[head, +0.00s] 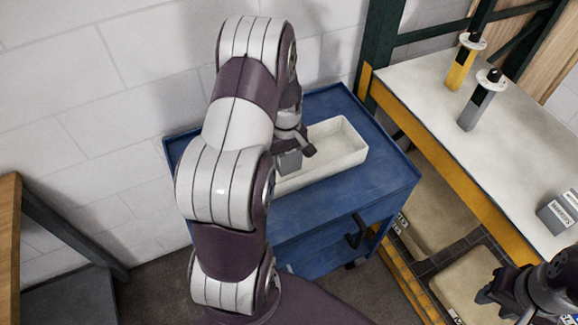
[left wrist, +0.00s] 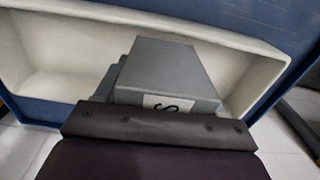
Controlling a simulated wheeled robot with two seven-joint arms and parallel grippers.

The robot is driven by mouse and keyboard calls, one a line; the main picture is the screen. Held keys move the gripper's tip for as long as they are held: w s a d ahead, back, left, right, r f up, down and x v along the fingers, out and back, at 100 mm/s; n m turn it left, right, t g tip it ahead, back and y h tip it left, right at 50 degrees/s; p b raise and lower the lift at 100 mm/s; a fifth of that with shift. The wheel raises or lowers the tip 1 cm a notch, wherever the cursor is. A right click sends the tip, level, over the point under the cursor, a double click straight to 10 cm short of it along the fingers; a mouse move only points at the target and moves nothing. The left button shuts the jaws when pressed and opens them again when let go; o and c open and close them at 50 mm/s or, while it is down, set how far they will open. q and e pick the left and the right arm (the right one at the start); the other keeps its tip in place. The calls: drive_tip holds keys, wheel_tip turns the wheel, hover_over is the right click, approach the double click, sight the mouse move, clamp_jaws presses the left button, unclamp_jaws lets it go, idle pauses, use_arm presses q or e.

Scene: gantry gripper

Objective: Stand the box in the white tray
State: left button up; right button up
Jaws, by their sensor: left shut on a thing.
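The white tray (head: 345,155) is a long open trough on the blue cart; in the left wrist view its pale wall (left wrist: 60,40) runs behind the box. My left gripper (head: 296,148) reaches down over the tray's left part, shut on a grey box (head: 289,163). In the left wrist view the box (left wrist: 170,72) shows grey faces and a white label with dark print, partly hidden by the dark gripper finger (left wrist: 160,127). I cannot tell whether the box touches the tray floor. My right gripper (head: 490,293) is at the lower right, away from the tray; its opening is unclear.
The blue cart top (head: 385,185) has free room right of and in front of the tray. A white-topped table (head: 500,125) with a yellow edge stands at the right, bearing a yellow post tool (head: 461,68), a grey one (head: 480,105) and grey labelled boxes (head: 557,214). A wall stands behind.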

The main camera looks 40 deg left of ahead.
use_arm(q)
wheel_tip(320, 180, down, 7)
drive_tip(key=shift+w+f, duration=0.1)
drive_tip(key=shift+w, duration=0.05)
drive_tip(key=o, duration=1.3)
drive_tip(key=shift+f, duration=0.1)
